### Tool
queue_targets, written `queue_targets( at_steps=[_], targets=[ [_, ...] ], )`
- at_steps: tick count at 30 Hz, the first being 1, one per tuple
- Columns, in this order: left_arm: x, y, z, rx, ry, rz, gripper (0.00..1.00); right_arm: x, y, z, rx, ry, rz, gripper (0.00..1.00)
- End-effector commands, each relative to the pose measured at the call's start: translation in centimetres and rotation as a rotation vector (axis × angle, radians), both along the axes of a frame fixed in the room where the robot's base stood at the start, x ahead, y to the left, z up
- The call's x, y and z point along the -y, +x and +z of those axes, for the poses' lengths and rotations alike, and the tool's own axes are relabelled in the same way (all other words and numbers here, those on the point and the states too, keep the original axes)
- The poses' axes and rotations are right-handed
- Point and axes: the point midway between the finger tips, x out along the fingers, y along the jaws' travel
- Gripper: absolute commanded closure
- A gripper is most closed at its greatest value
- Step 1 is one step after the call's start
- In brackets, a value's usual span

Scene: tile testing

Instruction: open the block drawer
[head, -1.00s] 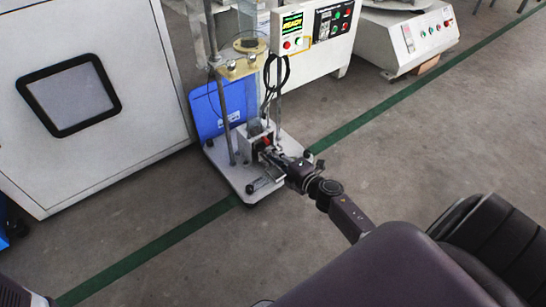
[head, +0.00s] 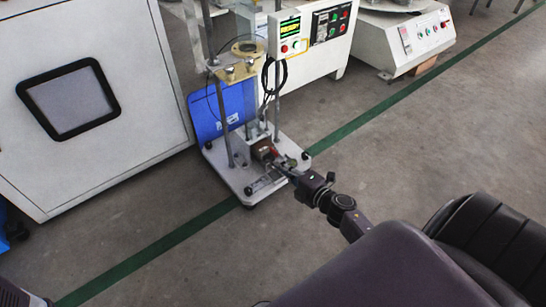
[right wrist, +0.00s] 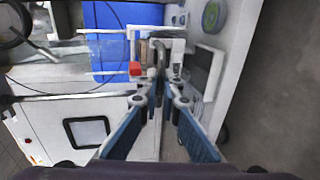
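The block drawer (head: 264,149) is on the light base plate of the testing machine, and a reddish-brown part shows at it in the head view. In the right wrist view a grey handle (right wrist: 159,58) extends between my right gripper's fingertips. My right gripper (right wrist: 163,84) looks shut on this handle, with its blue fingers converging there. A small red part (right wrist: 135,69) is just left of the handle. In the head view my right gripper (head: 279,166) reaches the machine from the lower right and partly hides the drawer's front.
The machine's base plate (head: 238,183) stands on the floor, with upright posts and a blue panel (head: 205,113) behind. A white cabinet (head: 150,95) is at the left, and a control box (head: 318,38) is behind.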

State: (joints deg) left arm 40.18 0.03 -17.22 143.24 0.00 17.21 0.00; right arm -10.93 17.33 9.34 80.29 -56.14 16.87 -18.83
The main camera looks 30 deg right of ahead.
Motion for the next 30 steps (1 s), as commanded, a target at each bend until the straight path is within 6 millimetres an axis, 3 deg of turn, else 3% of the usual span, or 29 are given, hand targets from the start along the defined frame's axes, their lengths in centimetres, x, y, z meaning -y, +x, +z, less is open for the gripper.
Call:
queue_targets(
  at_steps=[3,9,19,22,30],
  targets=[
    [0.0,0.0,0.8,0.0,0.0,0.0,0.6,0.1,-3.2,0.0,-0.006,0.003,0.0,1.0],
    [-0.1,0.7,0.7,-0.018,-0.003,-0.001,0.6,0.4,-6.0,0.0,-0.002,0.001,0.0,1.0],
    [0.0,1.4,0.3,-0.033,0.0,0.0,0.6,0.4,-6.2,0.0,-0.001,-0.001,0.0,1.0],
    [0.0,1.4,0.4,-0.033,0.0,0.0,0.6,0.4,-6.2,0.0,-0.001,-0.001,0.0,0.87],
    [-0.2,0.6,0.6,-0.015,-0.004,-0.001,0.6,0.5,-6.2,0.0,0.0,-0.001,0.0,0.87]
  ],
)
